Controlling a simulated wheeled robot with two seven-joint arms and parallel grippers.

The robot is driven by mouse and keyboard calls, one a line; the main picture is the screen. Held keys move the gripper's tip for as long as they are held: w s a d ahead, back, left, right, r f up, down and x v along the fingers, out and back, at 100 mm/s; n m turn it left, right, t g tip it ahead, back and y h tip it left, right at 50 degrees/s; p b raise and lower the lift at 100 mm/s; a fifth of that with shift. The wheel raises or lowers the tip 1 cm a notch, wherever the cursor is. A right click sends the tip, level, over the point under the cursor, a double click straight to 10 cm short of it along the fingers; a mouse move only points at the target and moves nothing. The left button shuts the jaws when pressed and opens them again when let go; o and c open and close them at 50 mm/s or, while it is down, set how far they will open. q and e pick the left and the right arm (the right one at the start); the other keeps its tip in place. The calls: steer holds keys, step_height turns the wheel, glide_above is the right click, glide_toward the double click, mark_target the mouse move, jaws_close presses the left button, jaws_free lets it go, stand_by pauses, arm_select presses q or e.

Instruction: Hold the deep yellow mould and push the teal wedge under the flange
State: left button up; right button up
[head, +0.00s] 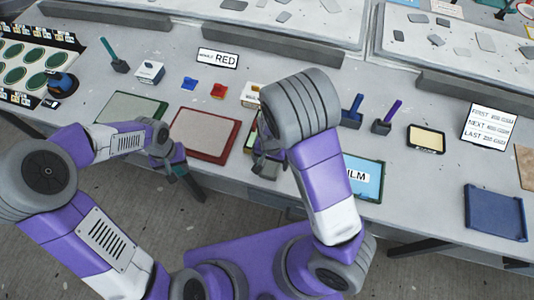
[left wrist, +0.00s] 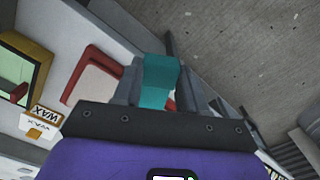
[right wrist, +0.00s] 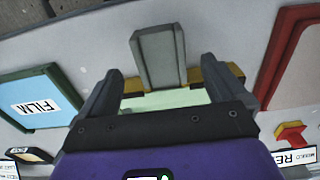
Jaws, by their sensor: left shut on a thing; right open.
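The deep yellow mould shows in the right wrist view as a yellow rim (right wrist: 228,76) around a pale green inside. It also shows in the left wrist view (left wrist: 38,76). In the head view my right arm hides most of it. My right gripper (right wrist: 155,85) is open, its fingers over the mould with nothing between them; in the head view it is at the table's front edge (head: 265,158). My left gripper (head: 182,170) is shut on the teal wedge (left wrist: 160,80) and holds it off the table's front edge, left of the mould.
A grey upright block (right wrist: 158,55) stands at the mould's side. A red-rimmed tray (head: 205,140) lies between the left gripper and the mould. A blue FILM tray (head: 372,178) lies to the right. A WAX box (left wrist: 42,118) stands behind the mould. Bare floor lies below the left gripper.

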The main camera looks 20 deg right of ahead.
mark_target(270, 167)
steer(key=shift+w+f+b, duration=0.1)
steer(key=shift+f+b, duration=0.45)
steer(key=shift+f, duration=2.15)
steer(key=shift+c, duration=0.5)
steer(key=c, duration=1.6)
